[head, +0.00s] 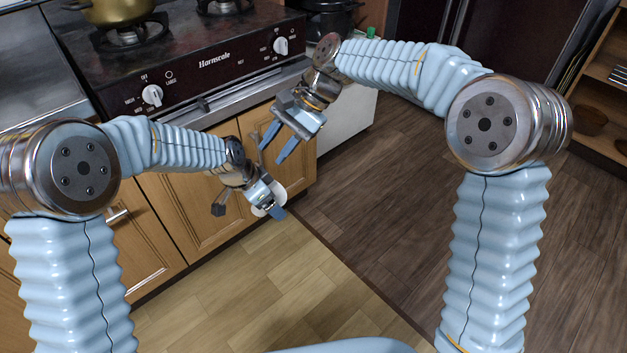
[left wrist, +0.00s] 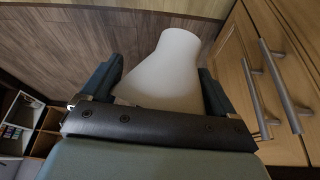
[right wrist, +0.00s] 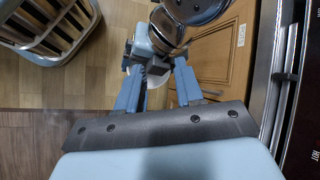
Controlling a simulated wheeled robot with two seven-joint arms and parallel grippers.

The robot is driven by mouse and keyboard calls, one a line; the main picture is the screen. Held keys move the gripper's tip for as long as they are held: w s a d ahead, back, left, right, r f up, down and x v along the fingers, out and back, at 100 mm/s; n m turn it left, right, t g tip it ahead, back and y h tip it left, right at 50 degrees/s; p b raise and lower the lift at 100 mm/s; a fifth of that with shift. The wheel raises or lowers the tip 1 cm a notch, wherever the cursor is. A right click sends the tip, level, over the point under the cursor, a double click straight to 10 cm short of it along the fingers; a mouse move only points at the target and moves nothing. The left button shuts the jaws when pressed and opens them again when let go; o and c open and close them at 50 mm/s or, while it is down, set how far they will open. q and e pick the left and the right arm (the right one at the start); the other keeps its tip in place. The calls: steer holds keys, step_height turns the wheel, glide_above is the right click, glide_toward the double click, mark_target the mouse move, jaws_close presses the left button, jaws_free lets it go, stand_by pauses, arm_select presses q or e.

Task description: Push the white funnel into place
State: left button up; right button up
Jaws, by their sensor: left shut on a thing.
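The white funnel (left wrist: 172,65) is between the two fingers of my left gripper (left wrist: 160,88) in the left wrist view. In the head view the left gripper (head: 268,203) is in front of the wooden cabinet doors, with the funnel partly hidden behind its fingers. My right gripper (head: 273,149) is open and empty in the head view, above and a little right of the left one. In the right wrist view the right gripper (right wrist: 157,92) has its fingers apart, with part of my left arm beyond them. I cannot see a rail or the place for the funnel.
A dark stove (head: 200,60) with knobs and a pot (head: 118,10) stands behind the arms. Cabinet doors (head: 205,225) with bar handles are below it. Open shelves (head: 600,90) stand at the right. The floor (head: 345,215) is clear.

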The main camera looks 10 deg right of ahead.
mark_target(281, 200)
steer(key=s+d+f+m+t+y, duration=0.1)
steer(key=s+d+f+m+t, duration=0.2)
steer(key=m, duration=1.2)
steer(key=s+d+f+m+t+y, duration=0.1)
steer(key=d+f+m+t, duration=0.3)
steer(key=m, duration=1.1)
steer(key=shift+g, duration=0.7)
steer(key=x, duration=0.8)
steer(key=d+f+x, duration=0.1)
steer(key=x, duration=0.2)
steer(key=shift+w+a+f, duration=0.2)
steer(key=shift+w+f, duration=0.1)
steer(key=shift+f, duration=0.05)
steer(key=shift+r, duration=0.1)
jaws_close()
steer(key=shift+s+a, duration=0.1)
steer(key=shift+a, duration=0.1)
arm_select(q)
steer(key=o, duration=0.8)
steer(key=shift+s+d, duration=0.1)
steer(key=shift+d, duration=0.05)
arm_select(e)
steer(key=shift+r, duration=0.1)
